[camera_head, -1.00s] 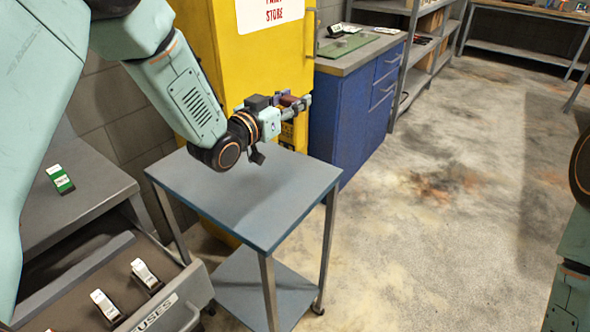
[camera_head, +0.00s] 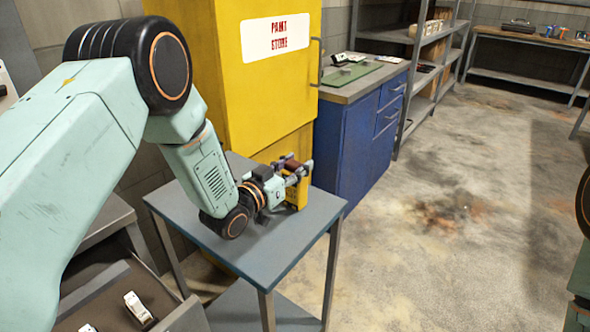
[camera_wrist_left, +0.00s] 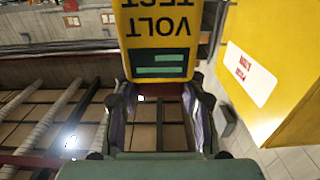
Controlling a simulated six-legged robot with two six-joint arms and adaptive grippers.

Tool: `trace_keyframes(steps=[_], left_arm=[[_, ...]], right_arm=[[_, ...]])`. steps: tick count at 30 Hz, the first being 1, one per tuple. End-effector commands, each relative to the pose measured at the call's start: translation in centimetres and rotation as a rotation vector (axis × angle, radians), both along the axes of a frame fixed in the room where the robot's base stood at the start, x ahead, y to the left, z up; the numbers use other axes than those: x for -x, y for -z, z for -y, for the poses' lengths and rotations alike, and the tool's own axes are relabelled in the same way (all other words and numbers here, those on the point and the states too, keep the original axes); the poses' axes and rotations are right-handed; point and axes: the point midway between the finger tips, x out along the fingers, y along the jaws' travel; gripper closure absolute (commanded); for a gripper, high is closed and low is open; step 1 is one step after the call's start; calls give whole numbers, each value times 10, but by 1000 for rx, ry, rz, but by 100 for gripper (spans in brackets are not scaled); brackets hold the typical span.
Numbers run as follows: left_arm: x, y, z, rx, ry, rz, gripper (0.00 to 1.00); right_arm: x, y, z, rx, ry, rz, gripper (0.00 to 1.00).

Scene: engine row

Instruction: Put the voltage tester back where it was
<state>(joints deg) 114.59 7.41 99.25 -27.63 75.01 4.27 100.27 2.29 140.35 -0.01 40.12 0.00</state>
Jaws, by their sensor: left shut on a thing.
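The voltage tester is yellow and hangs upright below my left gripper (camera_head: 297,171) in the head view, where its lower body (camera_head: 302,196) shows at the right side of a small grey-blue table. I cannot tell whether its bottom touches the tabletop (camera_head: 285,240). In the left wrist view the tester (camera_wrist_left: 160,20) shows its "VOLT TEST" lettering and a dark green display, upside down. My left gripper (camera_wrist_left: 161,88) is shut on it, with one finger on each side. My right gripper is out of the picture.
A yellow paint store cabinet (camera_head: 250,80) stands right behind the table. A blue cabinet (camera_head: 345,150) with a green mat (camera_head: 350,76) on top is to its right. An open drawer with white-topped fuses (camera_head: 138,307) is at bottom left. The floor at right is clear.

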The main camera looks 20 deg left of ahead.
Motion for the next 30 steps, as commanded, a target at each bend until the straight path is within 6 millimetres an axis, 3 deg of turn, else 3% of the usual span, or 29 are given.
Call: trace_keyframes(steps=[10,11,18,30], left_arm=[[-3,7,0,0,0,3,100],[-2,8,0,-1,0,1,58],[-2,8,0,-1,0,0,38],[2,7,-2,1,-1,-1,37]], right_arm=[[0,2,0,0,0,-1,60],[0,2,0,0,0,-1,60],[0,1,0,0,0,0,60],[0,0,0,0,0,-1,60]])
